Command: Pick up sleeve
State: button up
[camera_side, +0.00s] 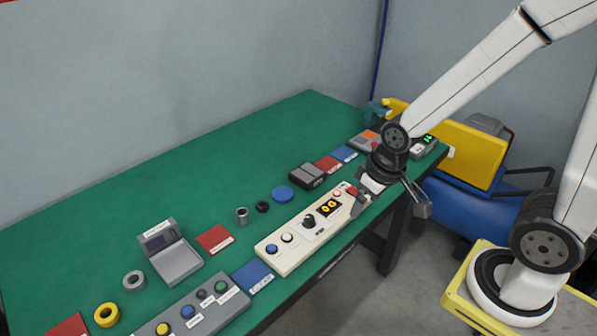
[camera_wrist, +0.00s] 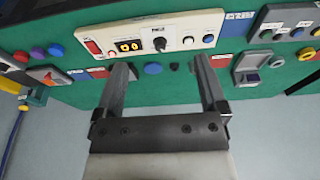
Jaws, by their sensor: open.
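A small grey metal cylinder, which looks like the sleeve (camera_side: 242,215), stands upright on the green table in the side view, left of a black ring (camera_side: 262,207) and a blue disc (camera_side: 283,194). My gripper (camera_side: 390,205) is open and empty at the table's front right edge, well to the right of the sleeve. In the wrist view my gripper (camera_wrist: 161,68) shows two spread fingers, with the blue disc (camera_wrist: 153,68) and black ring (camera_wrist: 174,67) seen between them. The sleeve cannot be made out clearly there; the right finger may cover it.
A cream control panel (camera_side: 285,252) lies along the front edge, before the sleeve. A red card (camera_side: 215,239), a grey hinged box (camera_side: 177,260), a grey ring (camera_side: 134,281) and a yellow ring (camera_side: 106,315) lie to the left. The green table (camera_side: 200,170) behind is clear.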

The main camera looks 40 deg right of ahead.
jog(key=shift+w, duration=0.1)
jog(key=m+t+y, duration=0.2)
jog(key=m+y, duration=1)
jog(key=m, duration=1)
send_near(238, 214)
jog(key=shift+s+r, duration=0.65)
jog(key=shift+s, duration=0.3)
jog(key=shift+w+d+f+m+t+y, duration=0.2)
jog(key=shift+w+d+m+t+y, duration=0.1)
jog(key=shift+w+t, duration=0.1)
jog(key=shift+x, duration=3.95)
jog(key=shift+s+f, duration=0.2)
grip_shut()
